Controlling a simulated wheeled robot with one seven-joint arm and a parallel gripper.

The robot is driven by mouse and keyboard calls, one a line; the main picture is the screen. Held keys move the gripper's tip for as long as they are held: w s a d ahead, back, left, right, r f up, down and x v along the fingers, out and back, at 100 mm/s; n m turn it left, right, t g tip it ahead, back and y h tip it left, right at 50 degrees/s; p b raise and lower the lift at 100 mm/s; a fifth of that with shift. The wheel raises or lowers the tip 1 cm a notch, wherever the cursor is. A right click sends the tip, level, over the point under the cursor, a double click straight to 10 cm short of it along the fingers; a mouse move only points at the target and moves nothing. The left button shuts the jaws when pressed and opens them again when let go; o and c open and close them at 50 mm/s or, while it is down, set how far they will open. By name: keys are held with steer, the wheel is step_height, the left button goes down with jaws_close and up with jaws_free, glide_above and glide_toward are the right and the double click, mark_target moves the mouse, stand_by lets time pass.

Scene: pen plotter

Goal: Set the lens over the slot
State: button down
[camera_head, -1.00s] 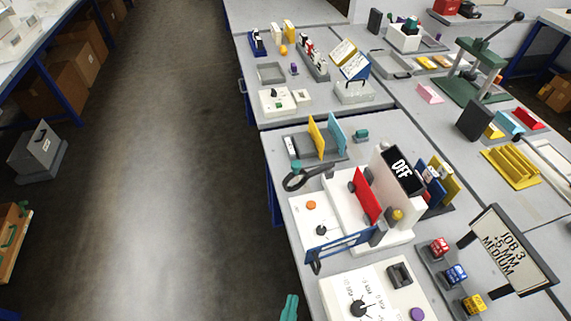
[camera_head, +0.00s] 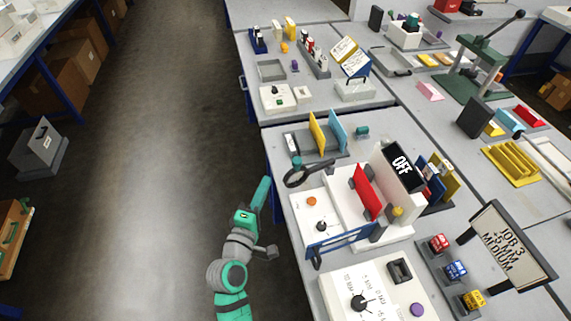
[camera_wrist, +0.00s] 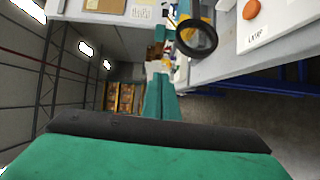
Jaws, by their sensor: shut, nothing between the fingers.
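A black ring lens (camera_head: 297,178) sits at the left edge of the white machine with the OFF display (camera_head: 402,167). It also shows in the wrist view as a dark ring (camera_wrist: 195,38), right of and above my fingers. Its centre looks clear. My green gripper (camera_head: 264,187) is over the aisle, left of the table edge and a short way from the lens, not touching it. The fingers are shut and empty, and in the wrist view they form one narrow green strip (camera_wrist: 161,97). I cannot tell which gap on the machine is the slot.
A red plate (camera_head: 367,192) stands upright on the machine, with a blue-framed panel (camera_head: 340,243) in front. An orange button (camera_head: 311,201) and a black knob (camera_head: 321,226) sit beside the lens. Yellow and light blue plates (camera_head: 318,131) stand behind it. The aisle floor (camera_head: 160,200) is clear.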

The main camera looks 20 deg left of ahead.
mark_target(286, 175)
steer(key=w, duration=1.1)
steer(key=shift+s+d+r, duration=0.2)
steer(key=shift+s+d, duration=0.25)
steer(key=shift+d, duration=0.35)
steer(key=shift+s+d+r, duration=0.15)
steer(key=shift+s+d, duration=0.3)
steer(key=shift+d, duration=0.3)
steer(key=shift+s, duration=0.1)
